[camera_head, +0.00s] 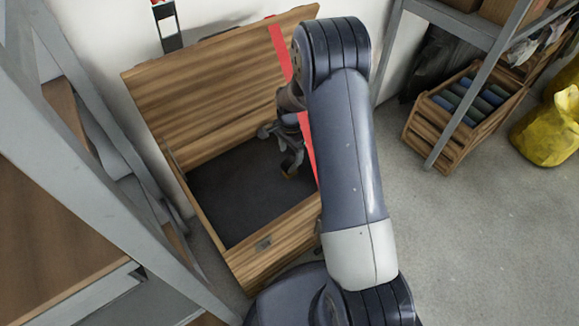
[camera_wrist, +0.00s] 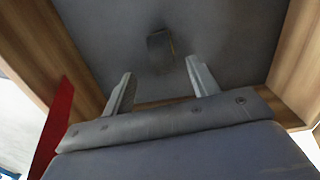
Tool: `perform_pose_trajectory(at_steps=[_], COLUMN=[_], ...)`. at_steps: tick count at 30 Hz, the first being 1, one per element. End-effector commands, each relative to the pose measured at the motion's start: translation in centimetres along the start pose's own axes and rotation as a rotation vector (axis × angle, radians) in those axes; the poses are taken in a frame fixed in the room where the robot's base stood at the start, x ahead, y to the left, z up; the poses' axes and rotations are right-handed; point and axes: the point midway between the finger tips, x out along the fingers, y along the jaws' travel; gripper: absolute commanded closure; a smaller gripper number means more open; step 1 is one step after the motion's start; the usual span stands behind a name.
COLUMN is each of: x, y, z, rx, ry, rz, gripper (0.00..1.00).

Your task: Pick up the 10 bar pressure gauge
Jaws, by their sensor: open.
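A small dark object with a brownish edge (camera_wrist: 160,46) lies on the grey floor of an open wooden chest, seen in the wrist view. It may be the pressure gauge, but no dial or marking can be read. My gripper (camera_wrist: 158,82) is open, with its two fingers apart and nothing between them. The object lies beyond the fingertips, roughly centred between them. In the head view my gripper (camera_head: 289,165) is down inside the chest (camera_head: 272,246), and my arm hides the chest's right part.
The chest's raised lid (camera_head: 205,95) stands behind, with a red strip (camera_head: 281,50) along it. The chest walls (camera_wrist: 298,50) rise on both sides of my gripper. A metal shelf (camera_head: 470,25), a wooden crate (camera_head: 430,133) and a yellow bag (camera_head: 550,125) are at the right.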

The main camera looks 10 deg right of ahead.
Motion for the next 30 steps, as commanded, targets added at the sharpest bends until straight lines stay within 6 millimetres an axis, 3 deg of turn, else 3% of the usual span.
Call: perform_pose_trajectory(at_steps=[4, 11, 19, 28, 30], x=[3.0, 4.8, 8.8, 9.3, 9.3], y=[0.0, 0.0, -0.1, -0.1, -0.1], z=[0.1, 0.1, 0.4, 0.4, 0.4], rx=[0.0, 0.0, -0.001, 0.0, 0.0], ry=[-0.001, 0.0, -0.001, 0.0, 0.0], rz=[0.002, 0.0, 0.002, 0.0, 0.0], gripper=[0.44, 0.44, 0.44, 0.44, 0.49])
